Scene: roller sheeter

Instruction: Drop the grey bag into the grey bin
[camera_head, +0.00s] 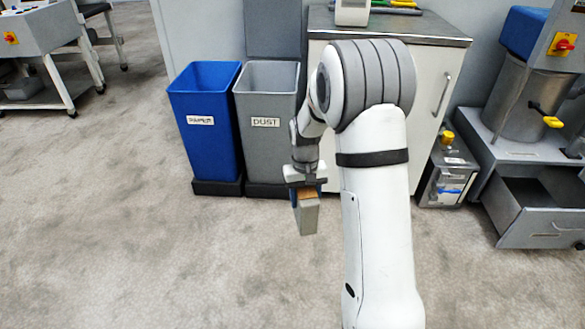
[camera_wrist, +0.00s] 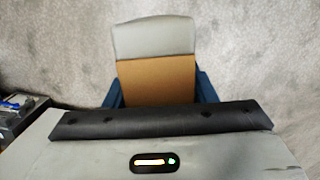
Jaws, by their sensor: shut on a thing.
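The grey bag (camera_head: 308,217) hangs below my gripper (camera_head: 307,188) in the head view, grey at its lower end with a brown band near the jaws. My gripper is shut on it. In the wrist view the bag's grey part (camera_wrist: 153,37) and brown part (camera_wrist: 156,80) show between the two blue fingers of my gripper (camera_wrist: 156,90). The grey bin (camera_head: 266,95), labelled DUST, stands behind and to the left of my gripper in the head view. The bag is outside the bin, in front of it over the floor. The bin's inside is mostly hidden.
A blue bin (camera_head: 205,105) labelled PAPER stands directly left of the grey bin. A white cabinet (camera_head: 435,85) stands to the right, partly behind my arm. A machine with an open drawer (camera_head: 540,225) is at the far right. The carpet floor (camera_head: 150,250) in front is clear.

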